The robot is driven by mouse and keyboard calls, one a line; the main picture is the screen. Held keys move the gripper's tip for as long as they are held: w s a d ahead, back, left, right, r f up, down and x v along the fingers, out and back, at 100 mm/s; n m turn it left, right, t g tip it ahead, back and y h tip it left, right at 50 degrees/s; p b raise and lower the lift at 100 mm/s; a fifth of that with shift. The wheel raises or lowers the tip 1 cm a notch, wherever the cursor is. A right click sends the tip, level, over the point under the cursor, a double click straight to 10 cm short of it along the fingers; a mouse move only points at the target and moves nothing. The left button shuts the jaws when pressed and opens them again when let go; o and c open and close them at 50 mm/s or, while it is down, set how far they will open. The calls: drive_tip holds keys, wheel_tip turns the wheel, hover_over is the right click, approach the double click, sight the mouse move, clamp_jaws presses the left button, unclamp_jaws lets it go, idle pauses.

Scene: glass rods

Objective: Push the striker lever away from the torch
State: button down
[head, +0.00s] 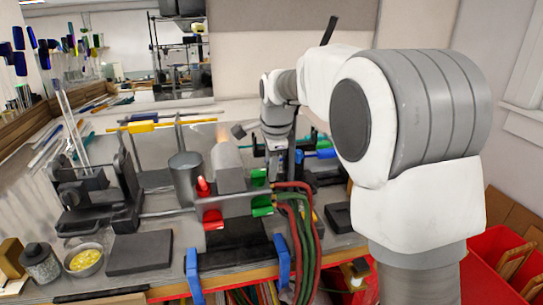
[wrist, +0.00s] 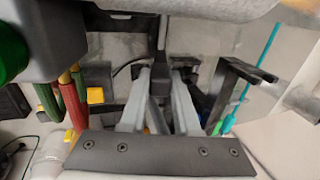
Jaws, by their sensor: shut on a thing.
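The torch (head: 230,170) is a grey block on the bench with a pale orange flame glow above it, red and green knobs in front and red and green hoses at its right. In the wrist view its dark body (wrist: 45,40) fills the upper left. In the wrist view my gripper's grey fingers (wrist: 161,82) close on a dark upright piece (wrist: 159,72), which appears to be the striker lever. The lever cannot be made out clearly in the head view.
Hoses (head: 297,225) hang over the bench's front edge, close to my arm. A grey can (head: 186,171) stands left of the torch. A black rod stand (head: 97,185) is farther left. In the wrist view a dark bracket (wrist: 236,82) stands close right of the fingers.

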drive_tip(key=shift+w+r+p, duration=0.1)
drive_tip(key=shift+w+p, duration=0.15)
drive_tip(key=shift+p, duration=0.4)
drive_tip(key=c, duration=0.6)
unclamp_jaws()
drive_tip(key=shift+c, duration=0.2)
drive_tip(key=shift+r, duration=0.1)
drive_tip(key=a+p+v, duration=0.1)
drive_tip(key=v, duration=1.6)
drive_tip(key=shift+w+d+r, duration=0.2)
drive_tip(key=shift+w+d, duration=0.1)
